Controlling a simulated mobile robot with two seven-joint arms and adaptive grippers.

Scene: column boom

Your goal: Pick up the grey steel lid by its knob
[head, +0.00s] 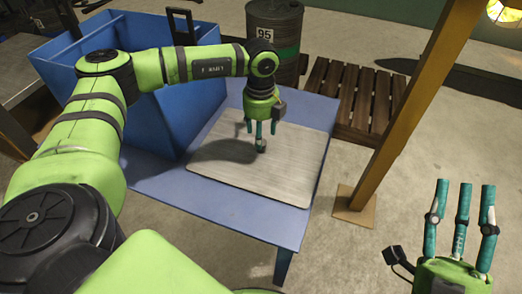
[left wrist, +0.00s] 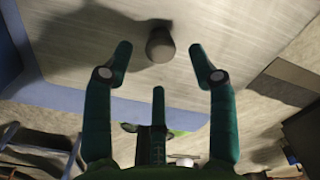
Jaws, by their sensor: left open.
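The grey steel lid (head: 290,165) lies flat on the blue table in the head view, a thin rectangular plate with a small dark knob (head: 261,146) near its middle. My left gripper (head: 262,132) points down from above, its fingertips close to the knob. In the left wrist view the knob (left wrist: 160,45) shows between the tips of the two outer fingers of the left gripper (left wrist: 162,54), with visible gaps on both sides. The left gripper is open and holds nothing. My right gripper (head: 464,186) points up at the lower right, open and empty, away from the table.
A blue bin (head: 160,100) stands at the table's back left. The blue table (head: 160,190) has bare margin around the lid. A yellow post (head: 415,105) rises to the right. A wooden pallet (head: 350,95) and a grey drum (head: 275,30) are behind.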

